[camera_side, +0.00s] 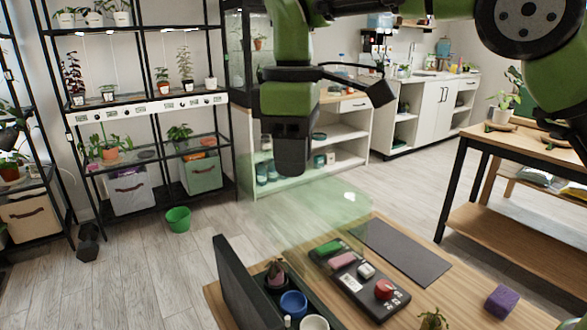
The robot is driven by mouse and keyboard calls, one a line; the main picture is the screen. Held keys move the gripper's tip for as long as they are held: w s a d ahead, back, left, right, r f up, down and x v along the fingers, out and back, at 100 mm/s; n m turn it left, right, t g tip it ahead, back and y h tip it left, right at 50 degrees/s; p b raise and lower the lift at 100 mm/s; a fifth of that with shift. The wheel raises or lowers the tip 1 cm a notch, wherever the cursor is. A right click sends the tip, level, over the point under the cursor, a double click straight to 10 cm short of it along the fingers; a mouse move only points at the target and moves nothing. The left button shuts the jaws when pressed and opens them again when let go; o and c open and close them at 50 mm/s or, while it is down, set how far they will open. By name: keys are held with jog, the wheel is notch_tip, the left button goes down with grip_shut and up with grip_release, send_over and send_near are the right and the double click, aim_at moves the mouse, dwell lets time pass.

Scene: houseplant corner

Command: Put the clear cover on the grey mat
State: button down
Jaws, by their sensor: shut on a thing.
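The clear cover (312,212) is a see-through, green-tinted box shape in the middle of the view. My gripper (293,168) is above its upper left part and shut on it; the exact grip point is hard to make out. The cover appears held above the far left part of the wooden table, and the floor shows through it. The grey mat (405,252) is a dark flat rectangle on the table, to the right of and below the cover in the picture. Its visible surface is bare.
A dark panel (348,280) with green, pink, white and red parts lies beside the mat. A purple block (501,301) is at right. An upright dark board (243,285), a blue cup (293,304) and a small potted plant (275,274) stand at the table's left.

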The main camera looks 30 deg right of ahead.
jog(key=shift+r, duration=0.35)
jog(key=d+f, duration=0.4)
jog(key=d, duration=0.6)
jog(key=w+d+f, duration=0.1)
jog(key=d+f, duration=0.3)
jog(key=d, duration=0.6)
jog(key=d+f, duration=0.3)
jog(key=d, duration=0.7)
notch_tip(320, 180, down, 8)
jog(key=shift+a+f, duration=0.2)
jog(key=shift+a, duration=0.05)
jog(key=shift+f, duration=0.1)
jog(key=shift+c, duration=1.7)
grip_release()
